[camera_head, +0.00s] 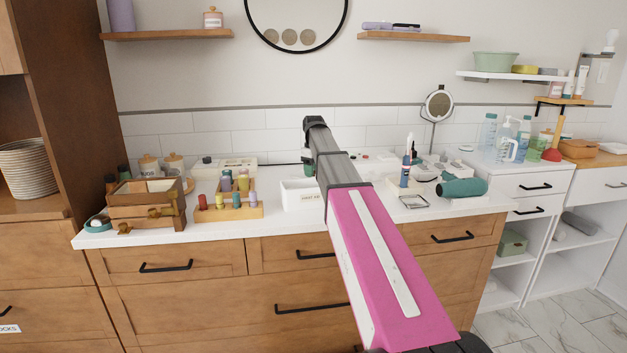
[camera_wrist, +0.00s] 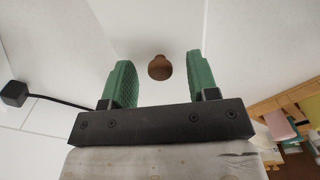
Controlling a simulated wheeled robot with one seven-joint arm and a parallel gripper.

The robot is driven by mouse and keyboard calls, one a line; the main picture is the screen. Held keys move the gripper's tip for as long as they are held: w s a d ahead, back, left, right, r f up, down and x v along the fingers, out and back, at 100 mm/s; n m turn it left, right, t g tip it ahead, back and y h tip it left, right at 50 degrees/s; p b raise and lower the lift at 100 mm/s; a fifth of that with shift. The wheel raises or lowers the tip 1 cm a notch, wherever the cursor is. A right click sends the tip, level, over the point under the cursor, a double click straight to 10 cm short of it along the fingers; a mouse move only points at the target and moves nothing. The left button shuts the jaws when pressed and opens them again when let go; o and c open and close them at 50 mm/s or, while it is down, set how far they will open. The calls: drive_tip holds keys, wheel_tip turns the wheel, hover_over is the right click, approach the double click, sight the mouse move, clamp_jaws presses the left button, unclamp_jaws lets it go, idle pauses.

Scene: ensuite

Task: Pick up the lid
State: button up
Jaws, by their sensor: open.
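In the wrist view, a round brown knob (camera_wrist: 159,67) stands out from a smooth white surface (camera_wrist: 150,25), which looks like the lid. My gripper (camera_wrist: 159,82) has two green, ridged fingers spread apart, one on each side of the knob, with a visible gap to both. Nothing is held between them. In the head view, my pink and grey arm reaches over the counter and hides the lid and most of the gripper; only a bit of a green finger (camera_head: 308,168) shows beside it. I cannot tell the knob's exact depth from the fingertips.
On the white counter (camera_head: 260,228), a labelled white box (camera_head: 301,195) stands just left of my arm. A wooden crate (camera_head: 147,204) and a rack of coloured bottles (camera_head: 230,205) are further left.

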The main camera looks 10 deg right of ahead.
drive_tip(key=shift+f, duration=0.25)
drive_tip(key=shift+c, duration=0.3)
drive_tip(key=c, duration=0.9)
drive_tip(key=shift+r, duration=0.1)
drive_tip(key=shift+c, duration=0.2)
